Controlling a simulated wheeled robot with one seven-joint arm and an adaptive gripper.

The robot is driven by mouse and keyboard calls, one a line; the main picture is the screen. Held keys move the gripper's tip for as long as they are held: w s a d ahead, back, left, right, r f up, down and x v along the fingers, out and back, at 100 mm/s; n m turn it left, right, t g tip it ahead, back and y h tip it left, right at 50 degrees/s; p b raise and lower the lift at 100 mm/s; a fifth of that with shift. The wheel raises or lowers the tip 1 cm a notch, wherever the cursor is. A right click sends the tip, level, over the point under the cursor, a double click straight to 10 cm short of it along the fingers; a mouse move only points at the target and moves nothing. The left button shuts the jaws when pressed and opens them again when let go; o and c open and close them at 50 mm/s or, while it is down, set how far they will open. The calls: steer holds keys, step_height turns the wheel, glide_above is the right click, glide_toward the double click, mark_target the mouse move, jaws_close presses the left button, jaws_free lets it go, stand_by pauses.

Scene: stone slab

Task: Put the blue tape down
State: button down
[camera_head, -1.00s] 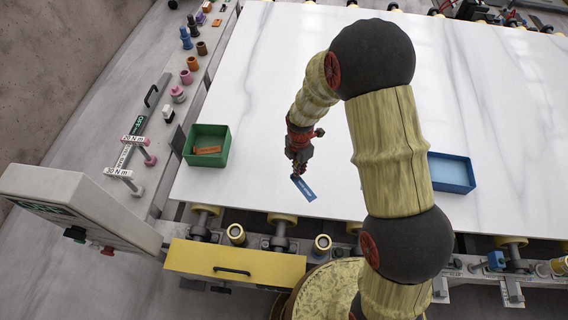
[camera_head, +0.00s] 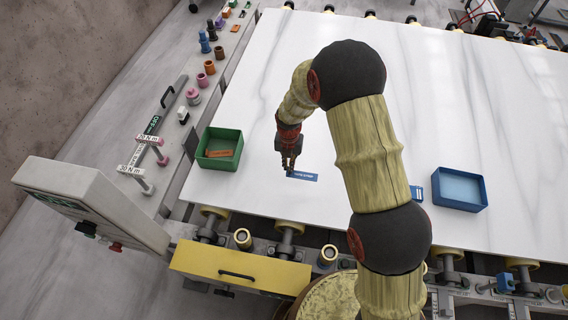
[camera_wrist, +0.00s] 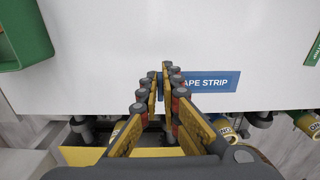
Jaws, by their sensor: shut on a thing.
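The blue tape (camera_head: 304,176) is a flat strip with white lettering, close over the white slab in the head view. In the wrist view the blue tape (camera_wrist: 212,82) reads "APE STRIP", its left end hidden by the fingers. My gripper (camera_head: 288,168) points down at the left end of the strip. In the wrist view my gripper (camera_wrist: 164,78) is shut on that end. The strip looks about level with the slab; I cannot tell whether it touches the surface.
A green bin (camera_head: 219,148) with an orange strip (camera_head: 219,153) inside stands to the left. A blue bin (camera_head: 460,189) stands to the right, with another blue piece (camera_head: 416,193) partly behind my arm. The white slab (camera_head: 250,95) is clear around the gripper. Its front edge lies below.

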glide_above(282, 167)
step_height(282, 167, down, 7)
steer(key=shift+s+d+r, duration=0.1)
steer(key=shift+s+d, duration=0.05)
steer(key=shift+f, duration=0.35)
steer(key=shift+w+f+p, duration=0.15)
steer(key=shift+f, duration=0.65)
steer(key=shift+w+f+p, duration=0.1)
steer(key=shift+f+p, duration=0.05)
steer(key=shift+f, duration=0.6)
steer(key=shift+f, duration=0.1)
steer(key=c, duration=2.5)
jaws_free()
steer(key=o, duration=0.5)
steer(key=shift+c, duration=0.2)
step_height(282, 167, up, 12)
steer(key=shift+r, duration=0.25)
